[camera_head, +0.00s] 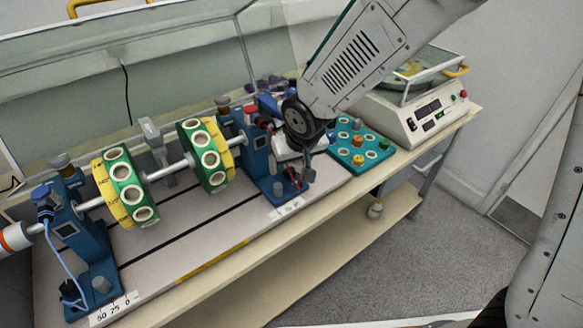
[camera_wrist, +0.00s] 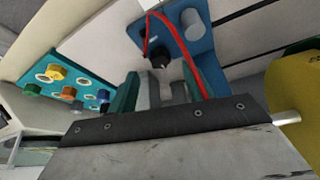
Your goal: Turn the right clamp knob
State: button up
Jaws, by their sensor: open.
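The right blue bearing stand (camera_head: 258,155) holds the right end of the shaft. A grey-brown knob (camera_head: 223,103), apparently the right clamp knob, sits on top of it, with a red-capped part (camera_head: 250,111) beside it. My gripper (camera_head: 303,166) is to the right of the stand and lower than the knob, apart from it and partly hidden by my arm. In the wrist view my gripper (camera_wrist: 161,88) is open with nothing held between the fingers. The blue foot of the stand (camera_wrist: 178,45) lies beyond the fingers; the top knob is not in that view.
A shaft with green and yellow discs (camera_head: 125,188) runs to the left stand (camera_head: 72,225). A teal tray (camera_head: 362,158) of weights is right of my gripper. A balance (camera_head: 418,115) stands farther right. A red cable (camera_wrist: 148,30) loops near the fingers.

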aim_at(292, 170)
jog(key=shift+x, duration=1.95)
jog(key=c, duration=1)
jog(key=shift+d+n, duration=0.1)
jog(key=shift+n, duration=0.4)
jog(key=n+y, duration=0.1)
jog(key=n, duration=0.1)
jog(key=n+g+y, duration=0.1)
jog(key=n, duration=0.2)
jog(key=shift+w+d, duration=0.2)
jog(key=shift+d, duration=0.05)
jog(key=n, duration=0.2)
jog(key=n+g, duration=0.1)
jog(key=n, duration=0.1)
jog(key=n+g+y, duration=0.1)
jog(key=n, duration=0.1)
jog(key=shift+w+d, duration=0.1)
jog(key=shift+w, duration=0.15)
